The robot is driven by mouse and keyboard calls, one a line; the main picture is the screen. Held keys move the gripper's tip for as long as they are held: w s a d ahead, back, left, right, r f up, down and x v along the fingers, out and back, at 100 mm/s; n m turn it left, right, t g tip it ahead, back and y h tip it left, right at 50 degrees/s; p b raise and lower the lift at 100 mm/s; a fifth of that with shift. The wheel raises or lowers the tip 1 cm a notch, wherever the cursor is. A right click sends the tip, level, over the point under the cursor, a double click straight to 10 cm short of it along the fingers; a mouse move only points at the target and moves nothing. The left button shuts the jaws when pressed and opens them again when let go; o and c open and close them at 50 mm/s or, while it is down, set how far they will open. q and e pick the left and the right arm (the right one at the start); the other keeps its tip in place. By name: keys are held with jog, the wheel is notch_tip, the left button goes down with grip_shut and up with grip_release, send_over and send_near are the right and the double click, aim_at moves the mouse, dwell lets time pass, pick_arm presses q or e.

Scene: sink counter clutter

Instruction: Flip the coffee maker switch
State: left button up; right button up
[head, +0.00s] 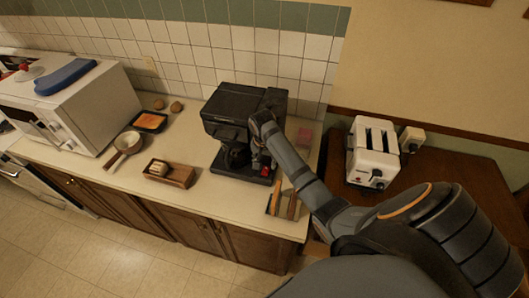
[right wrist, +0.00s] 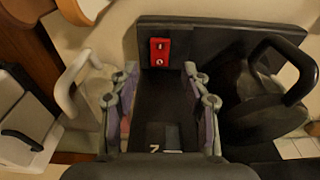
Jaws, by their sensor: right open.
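The black coffee maker (head: 237,108) stands on the counter against the tiled wall, with a dark carafe (head: 235,154) in it. Its red switch (head: 265,170) is on the front of the base, at the right. My right gripper (head: 258,162) is in front of the machine, just above the switch. In the right wrist view the red switch (right wrist: 160,52) shows ahead, between the two open fingers of the gripper (right wrist: 162,85), and nothing is held. The carafe (right wrist: 262,85) is to the right there, beside the right finger. My left gripper is not in view.
A white microwave (head: 75,105), a pan (head: 127,143) and a wooden box (head: 170,174) stand left of the coffee maker. A white toaster (head: 374,150) is on the brown table at right. Coloured upright items (head: 283,203) stand near the counter's front right. Counter between box and machine is clear.

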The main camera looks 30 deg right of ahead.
aim_at(264, 174)
notch_tip(264, 174, up, 8)
jog(key=shift+s+a, duration=0.35)
jog(key=shift+a, duration=0.1)
jog(key=shift+f, duration=0.1)
